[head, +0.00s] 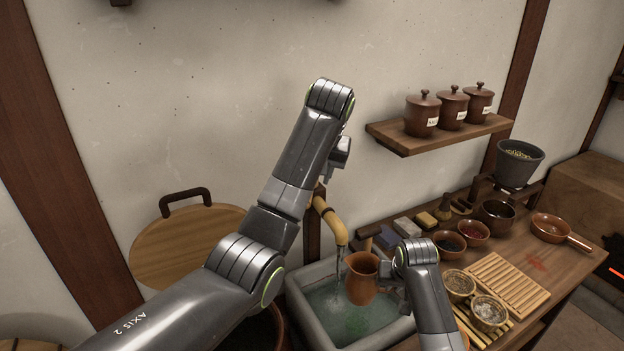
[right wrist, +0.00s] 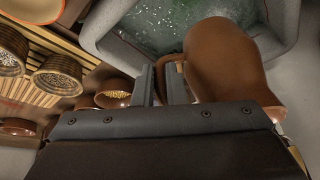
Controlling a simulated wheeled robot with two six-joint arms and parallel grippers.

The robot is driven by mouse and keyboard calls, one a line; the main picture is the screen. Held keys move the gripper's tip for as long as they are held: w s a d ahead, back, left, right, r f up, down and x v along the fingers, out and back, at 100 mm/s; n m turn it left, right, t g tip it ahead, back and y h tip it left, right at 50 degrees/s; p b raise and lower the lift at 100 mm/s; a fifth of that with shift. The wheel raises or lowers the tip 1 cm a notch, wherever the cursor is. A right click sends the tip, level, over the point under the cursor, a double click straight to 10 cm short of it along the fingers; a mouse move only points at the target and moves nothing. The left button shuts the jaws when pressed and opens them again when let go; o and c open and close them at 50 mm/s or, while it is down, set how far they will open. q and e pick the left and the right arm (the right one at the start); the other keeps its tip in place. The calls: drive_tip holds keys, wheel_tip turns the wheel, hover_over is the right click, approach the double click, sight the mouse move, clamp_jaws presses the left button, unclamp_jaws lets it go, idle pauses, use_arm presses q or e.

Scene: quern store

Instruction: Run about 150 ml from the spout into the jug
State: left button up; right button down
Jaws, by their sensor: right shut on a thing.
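A reddish-brown jug (head: 361,285) is held over the stone basin, mouth up. My right gripper (head: 385,281) is beside it, shut on its handle. In the right wrist view the jug (right wrist: 225,65) is right of my fingers (right wrist: 163,84), which close on the handle. A tan spout (head: 333,225) comes out from a post at the wall and bends down. Water (head: 340,264) runs from its end, close by the left edge of the jug's mouth; whether it falls inside I cannot tell. My left gripper (head: 335,170) is above the spout, partly behind its own arm; its jaws are unclear.
The stone basin (head: 301,306) holds greenish water. To its right, a wooden counter (head: 560,262) carries bowls, a slatted mat (head: 497,284), small blocks and a handled pan (head: 549,228). A shelf (head: 400,138) with lidded jars hangs above. A round wooden lid (head: 165,242) stands at left.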

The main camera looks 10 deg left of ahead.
sight(369, 268)
drive_tip(key=shift+r, duration=0.1)
drive_tip(key=w+a, duration=0.1)
drive_tip(key=a, duration=0.1)
drive_tip(key=w+a, duration=0.4)
drive_tip(key=shift+a, duration=0.1)
drive_tip(key=shift+s, duration=0.1)
drive_tip(key=s+d, duration=0.4)
drive_tip(key=d, duration=0.2)
drive_tip(key=shift+s, duration=0.4)
